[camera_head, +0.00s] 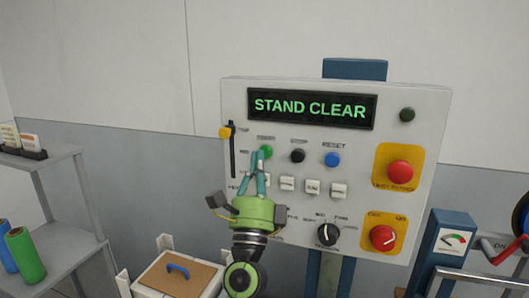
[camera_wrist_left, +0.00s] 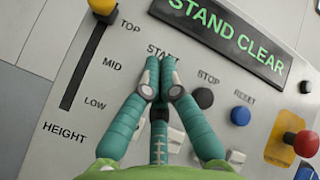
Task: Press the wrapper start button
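The grey control panel (camera_head: 236,105) faces me, with a lit display (camera_head: 312,108) reading STAND CLEAR. The green start button (camera_head: 266,151) is in its upper row, left of the black stop button (camera_head: 298,156) and blue reset button (camera_head: 332,160). My left gripper (camera_head: 258,154) is shut, fingertips together, right in front of or at the start button. In the left wrist view its fingertips (camera_wrist_left: 160,68) lie just below the partly covered START label and hide the button. Whether they touch it, I cannot tell. My right gripper is in neither view.
A height slider with a yellow knob (camera_head: 225,132) is left of the fingers. A red emergency button (camera_head: 400,172) and a red rotary switch (camera_head: 383,237) are at the right. Small white buttons (camera_head: 313,187) sit below. A shelf (camera_head: 60,250) with rolls stands left.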

